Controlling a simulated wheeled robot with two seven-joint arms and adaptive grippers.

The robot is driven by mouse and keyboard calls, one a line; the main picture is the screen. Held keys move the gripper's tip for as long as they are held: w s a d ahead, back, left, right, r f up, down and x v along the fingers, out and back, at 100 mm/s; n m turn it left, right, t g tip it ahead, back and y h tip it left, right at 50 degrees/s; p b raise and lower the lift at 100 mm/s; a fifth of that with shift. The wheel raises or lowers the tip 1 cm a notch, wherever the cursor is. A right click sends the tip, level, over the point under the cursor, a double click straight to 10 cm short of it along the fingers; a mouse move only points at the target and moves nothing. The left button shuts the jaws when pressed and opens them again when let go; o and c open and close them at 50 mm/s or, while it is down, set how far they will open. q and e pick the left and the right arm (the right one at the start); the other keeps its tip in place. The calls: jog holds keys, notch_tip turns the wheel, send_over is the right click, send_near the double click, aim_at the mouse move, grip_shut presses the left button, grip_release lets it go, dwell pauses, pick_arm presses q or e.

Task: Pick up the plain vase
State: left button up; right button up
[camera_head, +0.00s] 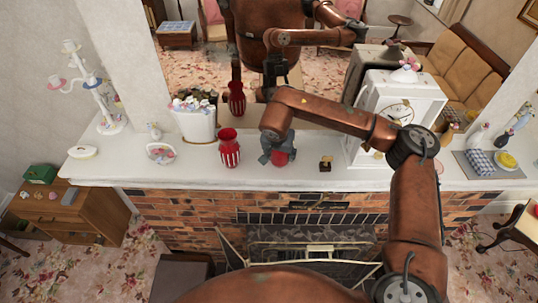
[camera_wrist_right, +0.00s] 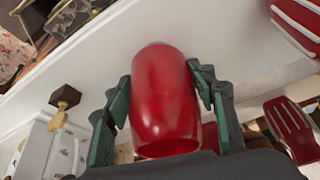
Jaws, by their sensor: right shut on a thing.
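The plain vase (camera_wrist_right: 165,95) is glossy red without stripes. In the right wrist view it sits between the green-padded fingers of my right gripper (camera_wrist_right: 160,92), which is shut on it. In the head view the gripper (camera_head: 278,150) covers most of the vase, and a red part (camera_head: 280,158) shows at the fingers, over the white mantel. I cannot tell whether the vase touches the mantel. A red vase with white stripes (camera_head: 229,150) stands upright to the left of the gripper, apart from it. My left gripper does not show clearly in the head view.
The white mantel (camera_head: 330,182) runs above a brick fireplace. A small dark and gold object (camera_head: 325,163) stands right of the gripper, with a white clock (camera_head: 400,105) beyond. A white planter (camera_head: 193,122) and small basket (camera_head: 160,153) are to the left. A mirror behind reflects the room.

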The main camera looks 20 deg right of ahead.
jog(key=shift+w+a+r, duration=0.1)
jog(key=shift+a, duration=0.1)
jog(key=shift+c, duration=0.2)
jog(key=shift+a, duration=0.1)
jog(key=shift+w, duration=0.1)
